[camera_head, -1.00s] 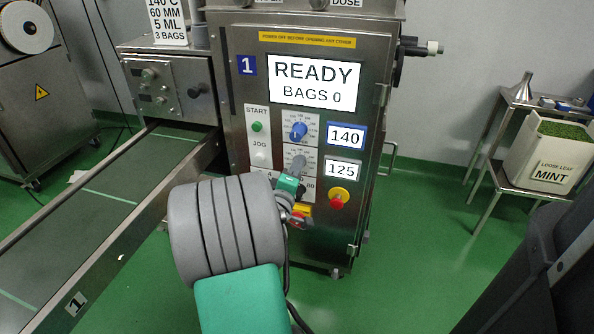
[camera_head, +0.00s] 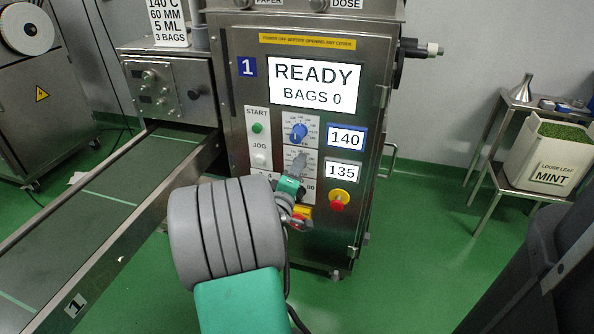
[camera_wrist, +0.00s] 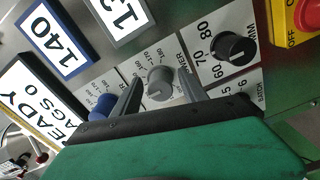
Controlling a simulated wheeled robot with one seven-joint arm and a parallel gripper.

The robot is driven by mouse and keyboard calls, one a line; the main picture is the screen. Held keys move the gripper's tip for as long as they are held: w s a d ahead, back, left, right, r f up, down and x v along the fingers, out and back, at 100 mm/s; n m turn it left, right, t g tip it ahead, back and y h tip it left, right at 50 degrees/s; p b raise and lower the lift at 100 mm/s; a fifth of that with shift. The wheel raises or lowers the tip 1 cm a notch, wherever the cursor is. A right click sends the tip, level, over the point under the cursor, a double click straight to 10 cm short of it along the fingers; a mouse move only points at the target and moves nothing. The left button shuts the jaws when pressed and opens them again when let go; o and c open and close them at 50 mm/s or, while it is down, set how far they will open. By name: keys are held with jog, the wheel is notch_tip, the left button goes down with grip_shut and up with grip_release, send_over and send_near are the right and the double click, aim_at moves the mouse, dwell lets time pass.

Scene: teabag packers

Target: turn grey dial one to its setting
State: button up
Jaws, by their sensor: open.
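The grey dial (camera_head: 299,162) sits on machine 1's front panel below a blue dial (camera_head: 298,131). In the wrist view the grey dial (camera_wrist: 160,82) lies between the two fingers of my gripper (camera_wrist: 159,76). The fingers are apart, one on each side of the dial, with gaps visible. Whether the tips reach its depth is unclear. In the head view my gripper (camera_head: 291,184) is at the panel, partly hidden by my wrist.
A black dial (camera_wrist: 234,48) is close beside one finger, with the red and yellow stop button (camera_wrist: 298,18) beyond. A sign (camera_head: 168,20) reads 60 MM, 5 ML, 3 BAGS under a clipped 140 C line. The screen (camera_head: 314,85) reads READY, BAGS 0. A conveyor (camera_head: 95,205) runs left.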

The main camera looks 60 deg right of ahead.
jog(key=s+a, duration=0.1)
jog(key=a, duration=0.6)
jog(key=shift+a, duration=0.4)
jog(key=shift+s, duration=0.1)
